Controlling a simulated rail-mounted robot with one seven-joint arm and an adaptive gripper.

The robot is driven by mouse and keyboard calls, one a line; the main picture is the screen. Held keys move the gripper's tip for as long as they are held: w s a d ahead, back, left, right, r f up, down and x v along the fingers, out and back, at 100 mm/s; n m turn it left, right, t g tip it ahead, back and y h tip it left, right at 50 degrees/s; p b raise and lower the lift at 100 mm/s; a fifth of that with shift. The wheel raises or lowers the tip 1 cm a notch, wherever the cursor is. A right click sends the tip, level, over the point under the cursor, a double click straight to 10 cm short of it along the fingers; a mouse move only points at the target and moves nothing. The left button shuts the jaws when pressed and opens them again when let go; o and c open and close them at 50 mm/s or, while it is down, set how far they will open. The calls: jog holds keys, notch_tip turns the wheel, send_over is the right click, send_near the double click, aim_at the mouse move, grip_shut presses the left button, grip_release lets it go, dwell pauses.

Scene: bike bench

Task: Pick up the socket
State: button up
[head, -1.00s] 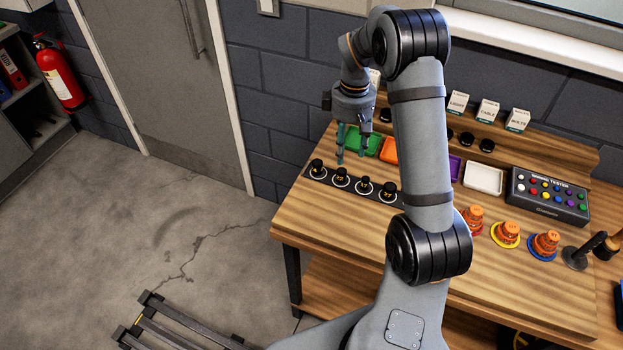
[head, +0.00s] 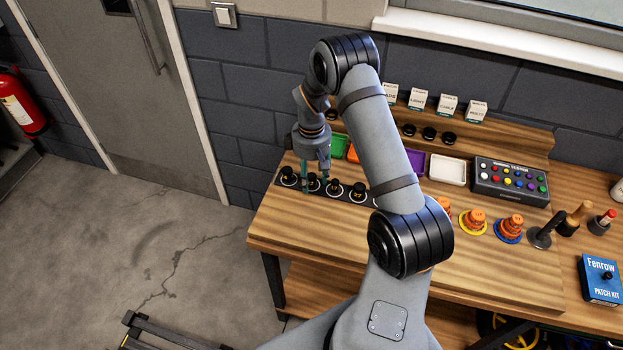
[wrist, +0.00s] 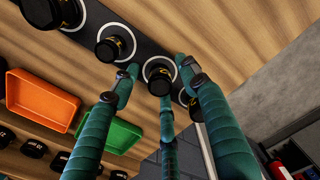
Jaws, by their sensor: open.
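Several black sockets stand upright in a row on a dark strip, each in a white ring with a yellow mark. In the head view, the leftmost socket (head: 289,176), a third socket (head: 334,187) and a fourth socket (head: 358,192) show clear of my gripper. My gripper (head: 315,182) is open around the second socket from the left, with its teal fingers pointing down. In the wrist view that socket (wrist: 159,78) lies between the fingers of my gripper (wrist: 163,85). I cannot tell whether any finger touches it. Another socket (wrist: 110,46) stands beside the fingers.
Behind the strip are a green tray (head: 340,146), an orange tray (wrist: 40,100) and a white tray (head: 448,170). A button tester box (head: 510,182) and orange stacked pieces (head: 509,226) stand to the right. The front of the wooden bench (head: 320,230) is clear.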

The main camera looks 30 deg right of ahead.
jog(key=shift+c, duration=0.9)
grip_shut()
